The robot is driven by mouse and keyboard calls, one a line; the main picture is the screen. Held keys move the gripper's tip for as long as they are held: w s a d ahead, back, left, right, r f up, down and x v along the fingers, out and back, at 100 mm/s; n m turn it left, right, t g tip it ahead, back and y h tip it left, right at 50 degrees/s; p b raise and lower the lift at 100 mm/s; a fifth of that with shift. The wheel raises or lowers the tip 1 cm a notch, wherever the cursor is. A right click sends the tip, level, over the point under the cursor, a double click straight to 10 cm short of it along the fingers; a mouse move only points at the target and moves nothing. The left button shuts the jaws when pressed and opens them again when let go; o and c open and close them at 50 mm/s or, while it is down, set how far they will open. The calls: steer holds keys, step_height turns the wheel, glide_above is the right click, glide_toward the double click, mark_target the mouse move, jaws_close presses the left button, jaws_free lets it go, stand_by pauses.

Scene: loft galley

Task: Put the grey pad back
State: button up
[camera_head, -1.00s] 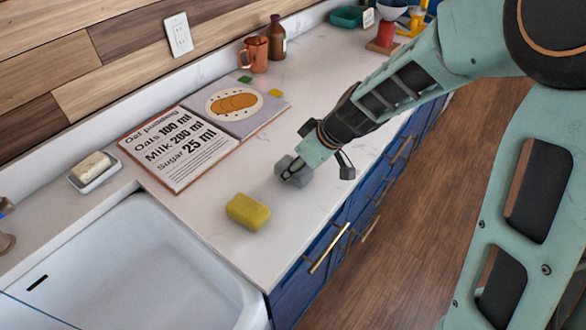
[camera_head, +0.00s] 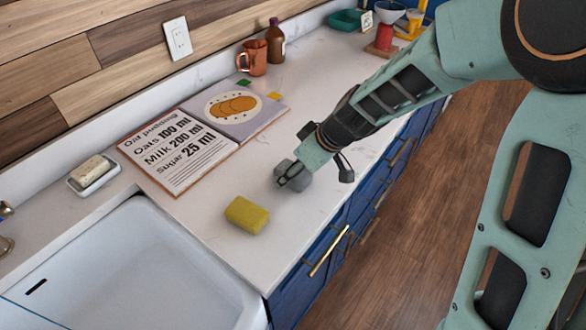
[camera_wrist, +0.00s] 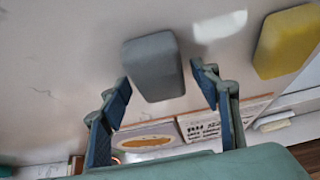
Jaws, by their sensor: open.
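The grey pad (camera_head: 298,176) lies on the white counter, to the right of the open recipe book. My gripper (camera_head: 287,180) is at the pad, and its fingers partly cover the pad in the head view. In the wrist view the grey pad (camera_wrist: 154,66) shows ahead of and between the two open fingers of my gripper (camera_wrist: 160,82), with a gap to each finger. I cannot tell how far the fingertips are above the counter.
A yellow sponge (camera_head: 247,214) lies near the pad, towards the sink (camera_head: 150,270). The recipe book (camera_head: 180,158) lies behind. A soap dish (camera_head: 95,180), copper mug (camera_head: 252,58) and brown bottle (camera_head: 275,42) stand along the wall. The counter's front edge is close to the pad.

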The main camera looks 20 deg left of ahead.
steer(key=v, duration=1.2)
